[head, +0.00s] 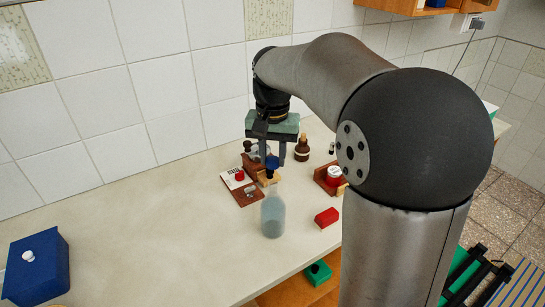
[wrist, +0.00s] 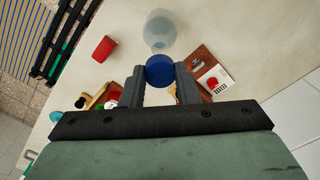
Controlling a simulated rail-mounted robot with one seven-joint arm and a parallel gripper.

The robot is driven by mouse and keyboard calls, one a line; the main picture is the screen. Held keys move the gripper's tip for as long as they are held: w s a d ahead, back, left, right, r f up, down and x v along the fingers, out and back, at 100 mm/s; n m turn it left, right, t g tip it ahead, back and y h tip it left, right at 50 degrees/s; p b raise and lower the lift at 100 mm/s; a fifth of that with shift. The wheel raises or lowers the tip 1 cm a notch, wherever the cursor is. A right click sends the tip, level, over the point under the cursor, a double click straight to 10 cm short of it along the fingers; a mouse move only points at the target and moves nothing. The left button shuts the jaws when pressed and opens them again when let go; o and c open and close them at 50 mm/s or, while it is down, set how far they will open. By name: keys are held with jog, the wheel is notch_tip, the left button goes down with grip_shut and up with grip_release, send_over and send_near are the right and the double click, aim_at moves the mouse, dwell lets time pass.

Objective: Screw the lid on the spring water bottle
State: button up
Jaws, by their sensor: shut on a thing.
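The spring water bottle (head: 273,216) is clear with a grey-blue tint and stands upright on the counter. It also shows in the wrist view (wrist: 160,28), beyond the fingertips. My gripper (head: 272,160) points down behind the bottle and is shut on a round blue lid (wrist: 160,70). In the wrist view, the lid sits between the tips of the two grey fingers (wrist: 161,80). The lid also shows in the head view (head: 272,163), above and behind the bottle's neck. The lid and the bottle look apart. The bottle's mouth is not clear.
A red block (head: 327,217) lies right of the bottle. A brown tray with a white-and-red jar (head: 334,175) and a brown bottle (head: 302,150) stand behind. A brown board with a white card (head: 235,179) lies left of the gripper. A blue box (head: 36,264) stands far left; the counter between is clear.

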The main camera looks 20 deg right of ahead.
jog(key=b, duration=0.3)
send_over(273, 186)
jog(key=shift+s+f, duration=0.1)
jog(key=shift+f, duration=2.55)
jog(key=shift+f+b, duration=0.45)
jog(key=shift+f, duration=0.35)
dwell(0.4)
jog(key=m, duration=0.2)
jog(key=shift+r+m, duration=0.1)
jog(key=shift+m, duration=0.2)
jog(key=shift+m+p, duration=0.3)
jog(key=shift+m, duration=0.7)
jog(key=m, duration=0.3)
jog(key=shift+m+p, duration=0.3)
jog(key=shift+m, duration=0.5)
